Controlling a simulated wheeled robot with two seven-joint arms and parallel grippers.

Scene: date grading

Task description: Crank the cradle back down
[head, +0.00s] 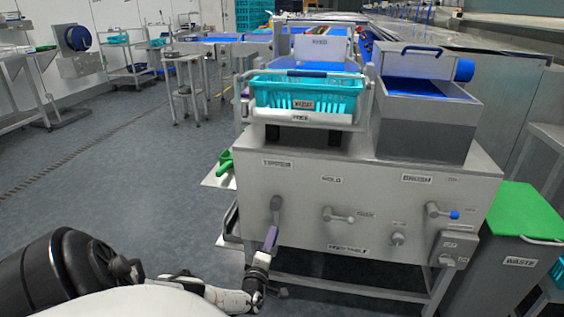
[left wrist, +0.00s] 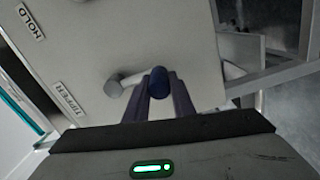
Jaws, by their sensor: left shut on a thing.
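My left gripper (head: 270,239) reaches up to the front panel of the grey machine and is shut on the crank's blue knob, which shows between its purple fingers in the left wrist view (left wrist: 159,81). The grey crank hub (left wrist: 113,89) is beside it, near the label TIPPER (left wrist: 68,98). In the head view the crank (head: 276,203) is on the left of the panel, and the fingers cover its knob. The cradle (head: 298,117) stands on top, with a teal crate (head: 305,95) in it. I cannot tell its exact tilt. My right gripper is out of view.
A HOLD lever (head: 338,216) and a blue-tipped lever (head: 443,212) are further right on the panel. A grey bin (head: 430,120) stands right of the cradle. A green-lidded waste bin (head: 527,212) stands at right. The floor at left is clear.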

